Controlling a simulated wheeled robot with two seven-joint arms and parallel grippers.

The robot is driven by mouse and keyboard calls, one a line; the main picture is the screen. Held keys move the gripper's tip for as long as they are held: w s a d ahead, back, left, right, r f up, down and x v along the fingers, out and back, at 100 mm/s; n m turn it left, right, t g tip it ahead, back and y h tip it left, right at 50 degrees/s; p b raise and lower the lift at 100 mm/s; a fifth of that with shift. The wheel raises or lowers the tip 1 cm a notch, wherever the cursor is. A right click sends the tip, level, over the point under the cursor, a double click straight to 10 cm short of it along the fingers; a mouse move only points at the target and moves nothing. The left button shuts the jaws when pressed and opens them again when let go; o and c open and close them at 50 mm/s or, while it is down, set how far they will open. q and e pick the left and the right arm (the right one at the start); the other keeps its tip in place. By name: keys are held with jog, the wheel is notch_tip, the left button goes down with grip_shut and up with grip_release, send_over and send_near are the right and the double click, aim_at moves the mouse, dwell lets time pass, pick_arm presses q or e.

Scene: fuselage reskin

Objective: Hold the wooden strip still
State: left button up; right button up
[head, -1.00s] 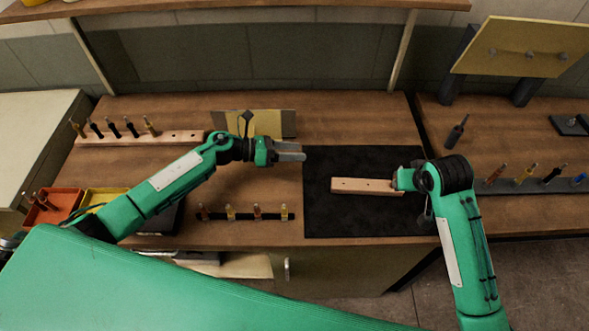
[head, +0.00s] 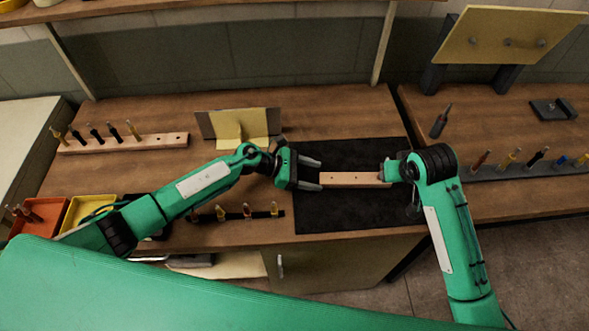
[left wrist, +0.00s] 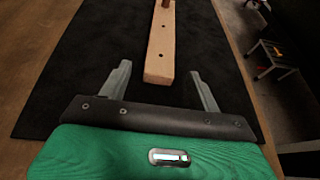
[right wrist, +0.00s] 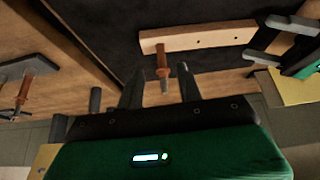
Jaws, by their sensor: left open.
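The wooden strip (head: 348,179) is a pale bar with small holes, lying on the black mat (head: 345,215). In the left wrist view the strip (left wrist: 160,48) has its near end between the fingers of my left gripper (left wrist: 160,80), which is open with a gap on each side. My left gripper (head: 318,174) is at the strip's left end in the head view. A copper-coloured fastener (right wrist: 163,62) stands at the strip's other end. My right gripper (right wrist: 158,82) is open, its fingers on either side of the fastener's tip; its fingers are hidden in the head view.
A fastener rack (head: 125,143) stands at the back left, and a dark strip with several fasteners (head: 235,215) lies left of the mat. An angled bracket (head: 240,128) stands behind my left arm. Orange and yellow bins (head: 45,212) are at far left. The mat's front is clear.

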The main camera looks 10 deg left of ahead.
aim_at(326, 178)
pick_arm(q)
jog(key=shift+x, duration=2.35)
